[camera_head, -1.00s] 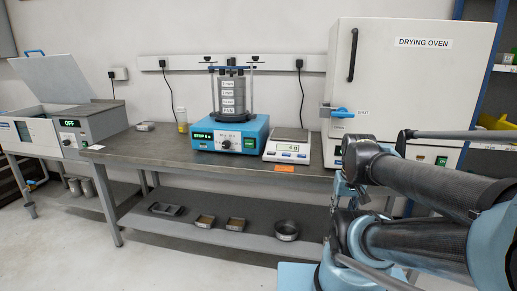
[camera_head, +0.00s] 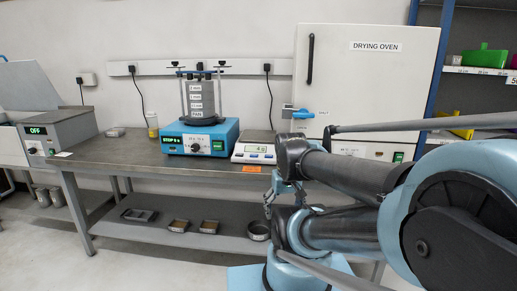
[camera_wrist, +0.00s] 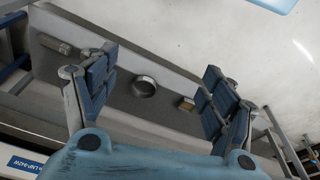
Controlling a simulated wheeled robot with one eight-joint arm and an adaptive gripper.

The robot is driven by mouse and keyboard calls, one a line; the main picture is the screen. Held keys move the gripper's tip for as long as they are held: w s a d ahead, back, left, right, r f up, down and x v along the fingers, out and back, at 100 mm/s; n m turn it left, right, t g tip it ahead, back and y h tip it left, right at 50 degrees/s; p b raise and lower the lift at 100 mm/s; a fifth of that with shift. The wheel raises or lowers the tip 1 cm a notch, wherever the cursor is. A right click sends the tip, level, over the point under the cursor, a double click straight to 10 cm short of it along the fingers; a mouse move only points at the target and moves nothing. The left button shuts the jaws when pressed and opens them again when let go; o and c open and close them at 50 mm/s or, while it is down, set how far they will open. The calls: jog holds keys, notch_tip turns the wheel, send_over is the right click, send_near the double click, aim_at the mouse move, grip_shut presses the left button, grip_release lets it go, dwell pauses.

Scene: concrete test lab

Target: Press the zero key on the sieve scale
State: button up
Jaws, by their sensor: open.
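The sieve scale (camera_head: 254,149) is a low white unit with a display on its front, on the bench right of the blue sieve shaker (camera_head: 200,137). Its keys are too small to tell apart in the head view, and I cannot make out the scale in the wrist view. My gripper (camera_wrist: 155,90) is open and empty in the wrist view, its two blue-padded fingers wide apart. In the head view my gripper (camera_head: 270,193) hangs in front of the bench edge, below and right of the scale, apart from it.
The drying oven (camera_head: 362,85) stands right of the scale, partly behind my arm. An orange label (camera_head: 252,169) is on the bench edge below the scale. The lower shelf (camera_head: 205,233) holds several pans, including a round pan (camera_wrist: 145,86). Bench left of the shaker is mostly clear.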

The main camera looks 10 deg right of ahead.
jog(key=shift+o, duration=1)
